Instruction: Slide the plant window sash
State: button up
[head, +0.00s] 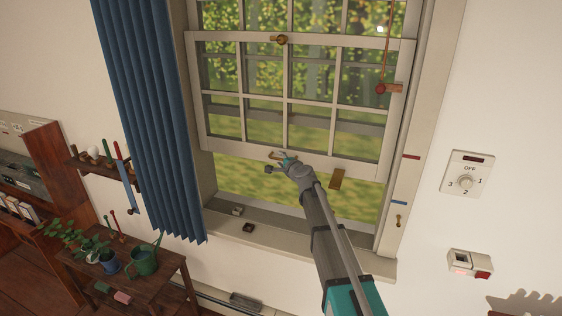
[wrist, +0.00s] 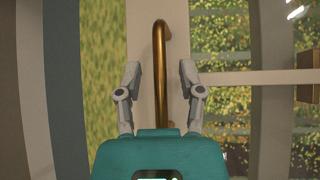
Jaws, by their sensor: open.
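The white window sash (head: 240,145) has several panes and is partly raised, with a gap showing grass below its bottom rail. My gripper (head: 282,158) is at the bottom rail, left of its middle. In the wrist view, a brass bar handle (wrist: 160,70) on the rail stands between the two fingers of my gripper (wrist: 160,78). The fingers are open, one on either side of the bar, with space around it. Whether either touches is hard to tell. In the head view my gripper hides most of the bar. A brass tab (head: 336,179) hangs at the rail further right.
A red mark (head: 411,157) and a blue mark (head: 399,202) are on the right jamb. A cord ends in a red knob (head: 381,88). A blue curtain (head: 150,110) hangs left. Small blocks (head: 248,227) sit on the sill. A dial (head: 466,182) is on the right wall.

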grip_shut()
dwell(0.3)
notch_tip(320, 180, down, 11)
jog(key=b, duration=1.1)
jog(key=shift+f, duration=0.2)
grip_release()
